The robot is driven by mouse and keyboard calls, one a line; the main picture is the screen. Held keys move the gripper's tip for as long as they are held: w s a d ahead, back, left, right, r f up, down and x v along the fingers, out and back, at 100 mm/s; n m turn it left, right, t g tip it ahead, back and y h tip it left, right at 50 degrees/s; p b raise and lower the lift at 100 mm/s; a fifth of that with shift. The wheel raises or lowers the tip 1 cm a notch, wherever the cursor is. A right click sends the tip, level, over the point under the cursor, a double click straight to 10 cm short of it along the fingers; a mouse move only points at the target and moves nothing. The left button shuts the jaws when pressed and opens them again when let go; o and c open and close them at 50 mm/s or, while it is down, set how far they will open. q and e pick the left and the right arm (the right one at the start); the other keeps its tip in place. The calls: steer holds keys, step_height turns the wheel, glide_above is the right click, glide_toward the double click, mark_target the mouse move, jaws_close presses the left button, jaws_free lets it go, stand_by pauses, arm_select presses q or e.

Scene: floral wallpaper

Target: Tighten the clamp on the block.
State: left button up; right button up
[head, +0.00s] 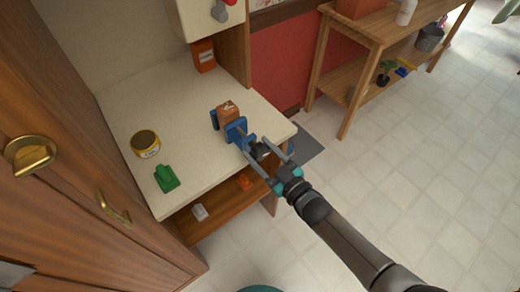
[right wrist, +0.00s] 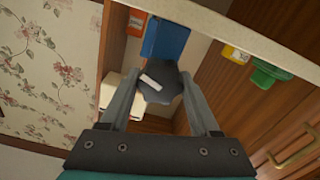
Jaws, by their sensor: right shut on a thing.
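A blue clamp (head: 236,131) stands near the front right corner of the counter, with a brown wooden block (head: 228,111) between its jaws. The clamp's blue body also shows in the right wrist view (right wrist: 165,40). Its dark knob (right wrist: 160,82) faces me and bears a white mark. My right gripper (head: 267,153) is shut on this knob, one finger on each side. The block is hidden behind the clamp in the right wrist view. I cannot tell whether the clamp's jaws press on the block. My left gripper is not in view.
A yellow tin (head: 146,144) and a green object (head: 166,179) stand on the counter (head: 120,110) to the left. An orange container (head: 203,55) is at the back. A shelf (head: 215,205) below holds small items. A wooden rack (head: 345,60) stands at right.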

steer(key=shift+m, duration=0.8)
steer(key=o, duration=1.4)
steer(key=shift+c, duration=0.2)
steer(key=v, duration=1.5)
steer(key=shift+p, duration=0.45)
steer(key=shift+s+d+r, duration=0.1)
